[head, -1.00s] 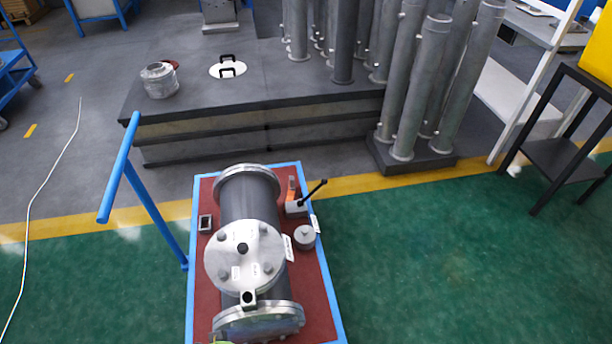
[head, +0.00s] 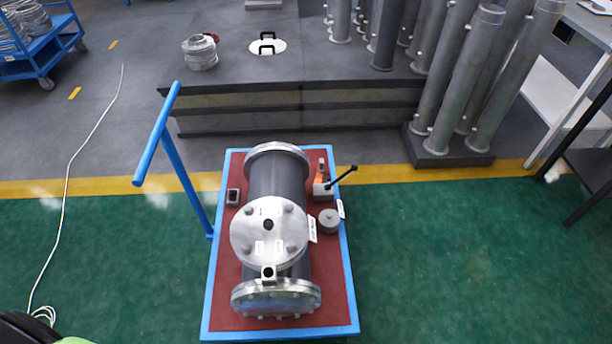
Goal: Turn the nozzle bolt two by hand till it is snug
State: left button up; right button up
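The flanged shell (head: 277,180) is a dark grey cylinder lying on a blue-framed cart, with a pale metal flange at each end. A round pale nozzle cover (head: 243,232) sits on its top. Several bolt heads stand around the cover, and a dark hole or plug (head: 268,225) is at its middle. One bolt head (head: 291,247) is at the cover's lower right. Small white labels lie on the cover, but I cannot read them, so I cannot tell which is bolt two. Neither gripper is in view.
The cart's red top (head: 335,290) also holds a black-handled tool (head: 323,190), a round grey weight-like piece (head: 329,221) and a small dark box (head: 233,197). A blue handle (head: 160,130) rises at left. Green floor (head: 430,270) is clear at right. A white cable (head: 68,180) lies left.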

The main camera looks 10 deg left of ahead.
aim_at(245, 247)
jog(key=u, duration=1)
